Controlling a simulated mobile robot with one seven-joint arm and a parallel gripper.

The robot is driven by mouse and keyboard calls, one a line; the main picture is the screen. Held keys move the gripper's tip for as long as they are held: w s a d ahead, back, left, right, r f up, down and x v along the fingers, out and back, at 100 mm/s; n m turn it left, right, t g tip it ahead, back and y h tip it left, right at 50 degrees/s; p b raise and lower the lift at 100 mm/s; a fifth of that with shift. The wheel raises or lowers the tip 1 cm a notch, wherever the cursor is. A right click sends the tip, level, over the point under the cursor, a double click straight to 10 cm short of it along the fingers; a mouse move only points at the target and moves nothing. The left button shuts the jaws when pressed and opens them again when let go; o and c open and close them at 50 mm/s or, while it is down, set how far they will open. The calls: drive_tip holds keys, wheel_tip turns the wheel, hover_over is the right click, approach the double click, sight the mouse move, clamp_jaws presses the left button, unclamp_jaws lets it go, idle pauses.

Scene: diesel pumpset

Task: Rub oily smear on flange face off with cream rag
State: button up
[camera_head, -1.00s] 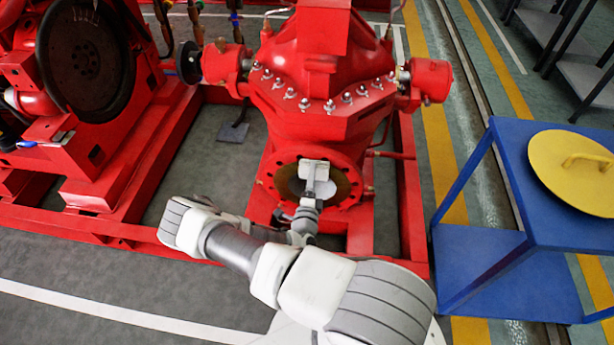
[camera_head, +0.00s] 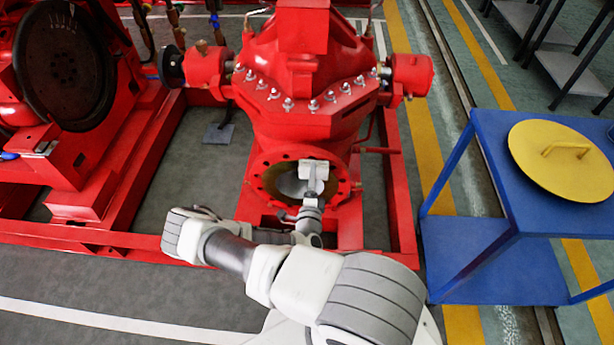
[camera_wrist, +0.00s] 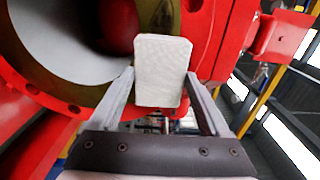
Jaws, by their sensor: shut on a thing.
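The cream rag (camera_head: 315,171), a pale flat pad, is in front of the upper right part of the pump's round opening. My gripper (camera_wrist: 159,78) is shut on the rag (camera_wrist: 162,58), with one finger at each side. The red flange (camera_head: 347,190) with bolt holes rings the opening; it also fills the left of the wrist view (camera_wrist: 205,30). An olive-brown band (camera_wrist: 42,68) lies inside the red ring around the grey bore. I cannot tell the oily smear apart from this band, nor whether the rag touches the face. The rag hides part of the band.
The red pump casing (camera_head: 300,65) with studs rises above the flange. Red base rails (camera_head: 400,190) run at both sides. A blue table (camera_head: 500,150) with a yellow lid (camera_head: 562,165) stands at the right. Grey floor is open at the lower left.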

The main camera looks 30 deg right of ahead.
drive_tip(key=shift+w+a+b, duration=0.2)
drive_tip(key=shift+w+a, duration=0.7)
drive_tip(key=shift+a, duration=0.45)
drive_tip(key=shift+w+a+b, duration=0.2)
drive_tip(key=shift+w+a, duration=0.7)
drive_tip(key=shift+a, duration=0.4)
drive_tip(key=shift+w+a+b, duration=0.2)
drive_tip(key=shift+w+a, duration=0.7)
drive_tip(key=shift+a, duration=0.45)
drive_tip(key=p+v, duration=0.2)
drive_tip(key=v, duration=0.7)
drive_tip(key=b+x, duration=0.1)
drive_tip(key=x, duration=0.6)
drive_tip(key=shift+x, duration=0.95)
